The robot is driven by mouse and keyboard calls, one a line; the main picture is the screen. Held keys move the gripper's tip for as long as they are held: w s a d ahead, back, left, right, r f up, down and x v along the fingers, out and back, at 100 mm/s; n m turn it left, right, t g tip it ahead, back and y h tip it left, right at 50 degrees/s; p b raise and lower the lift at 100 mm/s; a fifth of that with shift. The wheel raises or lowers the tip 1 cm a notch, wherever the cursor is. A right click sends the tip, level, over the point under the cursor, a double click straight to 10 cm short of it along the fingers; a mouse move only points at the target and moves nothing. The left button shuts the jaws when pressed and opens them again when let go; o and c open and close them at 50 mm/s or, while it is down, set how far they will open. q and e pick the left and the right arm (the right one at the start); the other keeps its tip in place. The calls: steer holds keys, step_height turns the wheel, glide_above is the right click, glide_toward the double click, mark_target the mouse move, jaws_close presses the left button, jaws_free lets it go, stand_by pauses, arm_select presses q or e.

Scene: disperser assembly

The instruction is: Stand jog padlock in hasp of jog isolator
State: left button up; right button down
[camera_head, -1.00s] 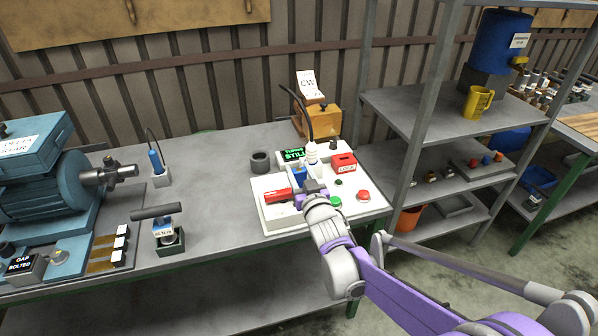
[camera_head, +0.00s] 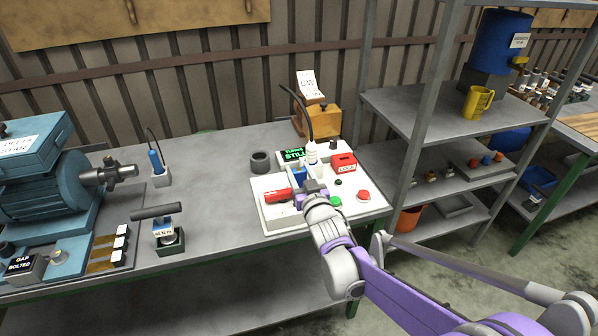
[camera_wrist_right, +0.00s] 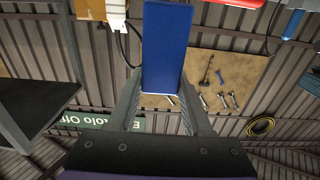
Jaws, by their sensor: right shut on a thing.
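My right gripper (camera_head: 309,187) is over the front middle of the pale control panel (camera_head: 272,222). It is shut on a blue block-shaped body, which I take to be the jog padlock (camera_head: 299,171). In the right wrist view the blue body (camera_wrist_right: 166,48) stands between the two fingers. A red handle-like part (camera_head: 277,195), perhaps of the jog isolator, lies just left of the gripper. My gripper partly hides the area around the hasp, so I cannot tell whether the padlock is in it. My left gripper is not in view.
The panel also carries a red lock box (camera_head: 343,162), a green button (camera_head: 335,201), a red button (camera_head: 362,196) and a lit display (camera_head: 293,155). A dark ring (camera_head: 260,162) stands behind it. A shelf post (camera_head: 413,130) rises to the right.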

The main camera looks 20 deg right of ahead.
mark_target(299, 184)
steer(key=shift+f+b, duration=1.55)
steer(key=shift+f, duration=0.6)
steer(key=shift+c, duration=1.2)
jaws_free()
steer(key=shift+s, duration=0.1)
steer(key=s, duration=1)
steer(key=shift+s+d, duration=0.15)
steer(key=shift+s, duration=0.15)
